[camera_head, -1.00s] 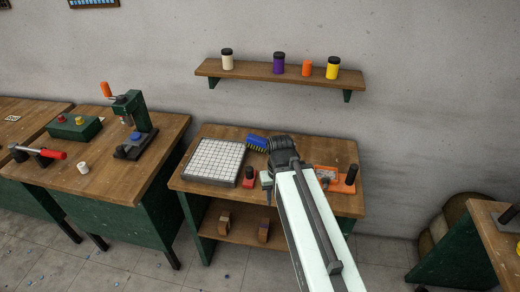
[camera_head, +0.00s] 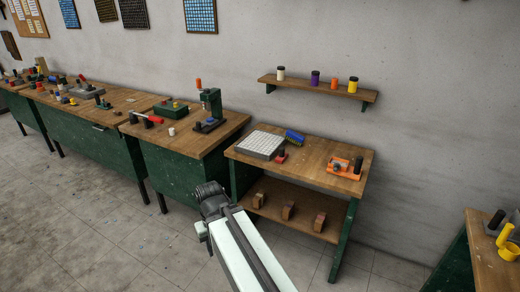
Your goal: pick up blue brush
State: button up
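The blue brush (camera_head: 294,137) lies on the small wooden table (camera_head: 325,158), right beside the back right corner of the white tiled tray. Its bristle side looks blue, with a yellowish edge. My gripper (camera_head: 209,190) is low in front of the table's left end, to the left of and below the brush in the picture. It is clearly apart from the brush. Its fingers are dark and small here, so I cannot see whether they are open or shut.
The white tiled tray (camera_head: 260,144), a red-based stamp-like tool (camera_head: 281,156) and an orange tool (camera_head: 343,167) share the tabletop. Several brown blocks stand on the lower shelf (camera_head: 270,207). A bench with a green press (camera_head: 211,103) adjoins at left. Floor in front is free.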

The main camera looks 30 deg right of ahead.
aim_at(291, 135)
jog(key=u, duration=0.15)
jog(key=i, duration=2.05)
jog(key=z, duration=0.4)
